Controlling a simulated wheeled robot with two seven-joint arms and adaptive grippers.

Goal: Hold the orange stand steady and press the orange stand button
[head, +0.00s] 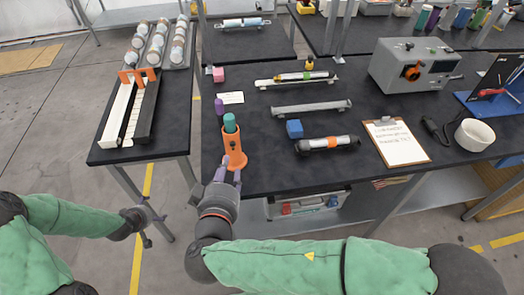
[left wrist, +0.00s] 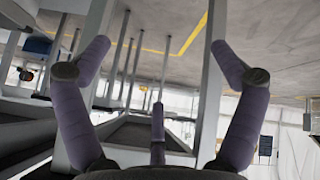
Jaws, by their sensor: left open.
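The orange stand (head: 235,158) is upright near the front left edge of the main table, with a teal cylinder (head: 230,123) in its top. Small dark spots show on its front; I cannot tell which is the button. My right gripper (head: 229,176) is at the near side of the stand's base, purple fingers pointing at it. Whether they grip it is unclear. My left gripper (head: 148,222) is low, left of the stand and below table height, clear of it. In the left wrist view its purple fingers (left wrist: 160,55) are spread and empty.
A side table (head: 170,148) at left holds a black and white rack (head: 128,112). A purple cylinder (head: 219,106) stands behind the orange stand. Table legs stand near my left gripper.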

